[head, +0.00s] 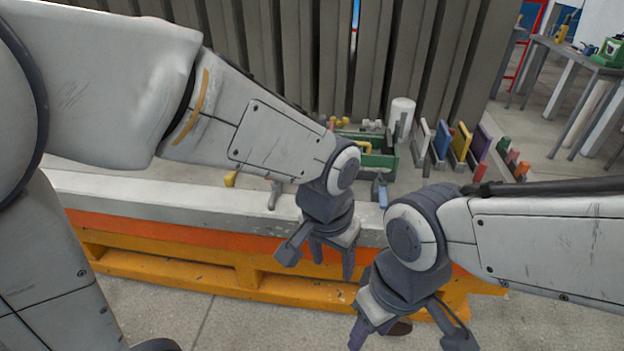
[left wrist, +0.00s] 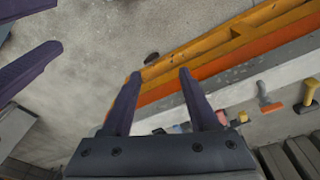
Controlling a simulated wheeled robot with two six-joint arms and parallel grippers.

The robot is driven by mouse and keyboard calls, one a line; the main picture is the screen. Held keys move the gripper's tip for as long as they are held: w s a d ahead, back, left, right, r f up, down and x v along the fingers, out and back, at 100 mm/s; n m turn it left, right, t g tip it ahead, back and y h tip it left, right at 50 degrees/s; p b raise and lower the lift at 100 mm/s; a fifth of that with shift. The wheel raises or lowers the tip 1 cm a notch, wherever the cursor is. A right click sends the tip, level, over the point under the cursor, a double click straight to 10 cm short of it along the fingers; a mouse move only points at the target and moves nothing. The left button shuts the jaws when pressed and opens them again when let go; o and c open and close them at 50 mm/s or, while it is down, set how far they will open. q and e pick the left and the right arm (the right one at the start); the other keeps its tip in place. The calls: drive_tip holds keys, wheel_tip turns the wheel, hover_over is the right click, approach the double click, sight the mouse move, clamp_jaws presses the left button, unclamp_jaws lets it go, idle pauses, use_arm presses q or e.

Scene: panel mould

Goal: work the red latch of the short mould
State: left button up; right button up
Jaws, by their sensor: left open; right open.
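A long pale grey mould edge (head: 170,200) lies on an orange pallet; it also shows in the left wrist view (left wrist: 225,85). I cannot make out a red latch for certain; my left arm hides part of the mould. My left gripper (head: 319,258) is open and empty, in front of the mould's near edge; its fingers show in the left wrist view (left wrist: 160,73). My right gripper (head: 408,338) is open and empty, lower and to the right.
The orange pallet (head: 200,270) sits on concrete floor. Behind the mould are a green toolbox (head: 375,160), a white cylinder (head: 402,115), and upright coloured panels (head: 461,140). Tall grey panels (head: 295,60) stand at the back. Bare floor lies in front.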

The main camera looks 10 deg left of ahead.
use_arm(q)
drive_tip(key=w+a+f+n+t+p, duration=0.2)
drive_tip(key=w+n+p, duration=0.15)
drive_tip(key=w, duration=1.15)
drive_tip(key=w+a+f+n+t+p, duration=0.1)
drive_tip(key=w+a+f+n+p, duration=0.2)
drive_tip(key=w, duration=1.3)
drive_tip(key=shift+m+y, duration=0.4)
drive_tip(key=shift+m, duration=0.25)
drive_tip(key=p+x, duration=0.1)
drive_tip(key=x, duration=0.1)
drive_tip(key=p+x, duration=0.1)
drive_tip(key=x, duration=0.2)
drive_tip(key=d+p+x, duration=0.1)
drive_tip(key=x, duration=0.2)
drive_tip(key=shift+f, duration=0.3)
drive_tip(key=shift+w+f+p, duration=0.25)
drive_tip(key=shift+f+p, duration=0.15)
drive_tip(key=shift+f, duration=0.3)
use_arm(e)
wheel_tip(320, 180, up, 12)
drive_tip(key=shift+f, duration=0.15)
use_arm(q)
drive_tip(key=shift+c, duration=0.3)
clamp_jaws()
